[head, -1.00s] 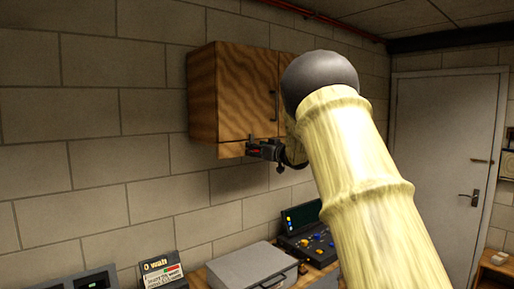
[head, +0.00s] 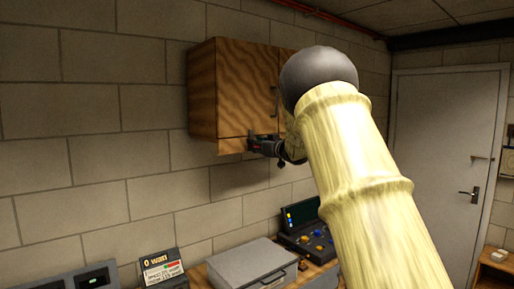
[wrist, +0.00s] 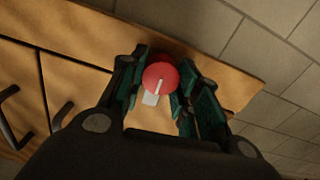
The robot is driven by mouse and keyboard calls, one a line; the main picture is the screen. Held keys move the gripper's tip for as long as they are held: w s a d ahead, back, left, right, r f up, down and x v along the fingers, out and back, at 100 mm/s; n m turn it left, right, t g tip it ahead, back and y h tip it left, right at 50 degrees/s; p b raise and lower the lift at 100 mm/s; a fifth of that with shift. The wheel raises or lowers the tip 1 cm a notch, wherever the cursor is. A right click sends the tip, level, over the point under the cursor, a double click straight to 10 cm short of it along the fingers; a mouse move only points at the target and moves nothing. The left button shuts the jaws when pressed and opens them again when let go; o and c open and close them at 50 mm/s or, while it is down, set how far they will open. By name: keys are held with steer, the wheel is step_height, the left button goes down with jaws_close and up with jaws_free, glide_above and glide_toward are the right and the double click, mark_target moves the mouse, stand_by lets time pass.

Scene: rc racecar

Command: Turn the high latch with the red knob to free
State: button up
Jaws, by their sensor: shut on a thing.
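The latch sits by the lower edge of the wooden wall cabinet (head: 217,95). My gripper (wrist: 160,88) has its two green-padded fingers on either side of the knob and is shut on it. In the head view my gripper (head: 258,145) is at the cabinet's bottom edge, where the knob is mostly hidden.
A grey case (head: 250,265) and a control console (head: 310,235) with coloured buttons stand on the bench below. A small display (head: 163,268) stands left of them. Dark cabinet handles (wrist: 15,125) lie left in the wrist view. A grey door (head: 445,150) is at the right.

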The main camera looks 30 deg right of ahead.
steer(key=shift+a+f+n+b, duration=0.1)
steer(key=shift+f+n+b, duration=0.05)
steer(key=shift+n+b, duration=3.95)
steer(key=shift+f+n+b, duration=0.15)
steer(key=shift+n+b, duration=3.5)
steer(key=shift+n, duration=0.75)
steer(key=o, duration=1)
steer(key=shift+s+r, duration=0.1)
steer(key=shift+s, duration=0.05)
steer(key=s, duration=0.7)
steer(key=s+d, duration=0.1)
steer(key=s, duration=0.3)
steer(key=shift+s, duration=0.35)
